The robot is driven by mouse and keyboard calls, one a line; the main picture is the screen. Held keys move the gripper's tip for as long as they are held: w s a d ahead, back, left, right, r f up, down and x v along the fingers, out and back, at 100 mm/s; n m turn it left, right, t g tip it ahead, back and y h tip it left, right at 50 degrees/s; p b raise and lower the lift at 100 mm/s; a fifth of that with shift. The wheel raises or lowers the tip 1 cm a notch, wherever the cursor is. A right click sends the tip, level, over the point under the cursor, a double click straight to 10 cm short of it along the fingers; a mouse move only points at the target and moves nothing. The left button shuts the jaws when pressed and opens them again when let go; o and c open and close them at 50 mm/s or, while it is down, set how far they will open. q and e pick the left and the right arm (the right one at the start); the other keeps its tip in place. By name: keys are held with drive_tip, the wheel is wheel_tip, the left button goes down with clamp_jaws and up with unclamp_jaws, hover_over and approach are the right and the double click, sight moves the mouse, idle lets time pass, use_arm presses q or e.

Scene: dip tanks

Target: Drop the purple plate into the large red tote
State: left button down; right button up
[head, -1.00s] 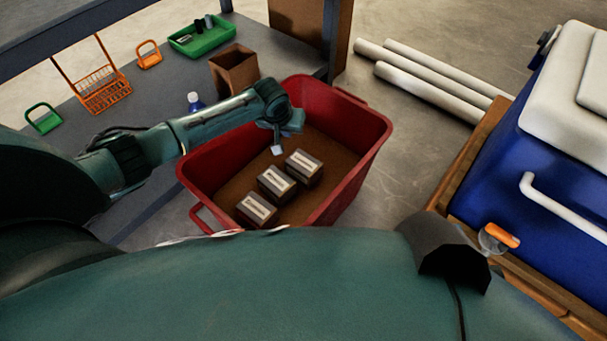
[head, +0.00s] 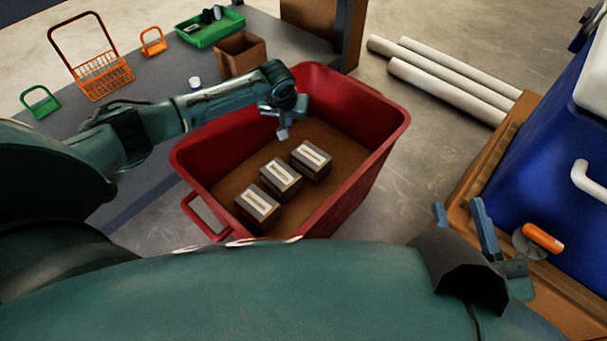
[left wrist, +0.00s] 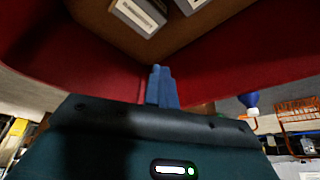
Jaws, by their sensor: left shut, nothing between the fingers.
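The large red tote (head: 355,185) stands on the floor in the middle of the head view, with three dark boxes with white labels (head: 283,177) on its brown bottom. My left gripper (head: 283,132) hangs over the tote's inside, near its far left side. In the left wrist view its blue fingers (left wrist: 161,86) are together with nothing between them, and the tote's red wall (left wrist: 225,75) fills the background. My right gripper (head: 463,217) is at the lower right, its two blue fingers apart and empty. I see no purple plate in any view.
White pipes (head: 440,80) lie on the floor. A blue cooler (head: 545,130) and an orange-handled tool (head: 543,238) are at right.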

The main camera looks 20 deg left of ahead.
use_arm(q)
drive_tip(key=c, duration=1.7)
unclamp_jaws()
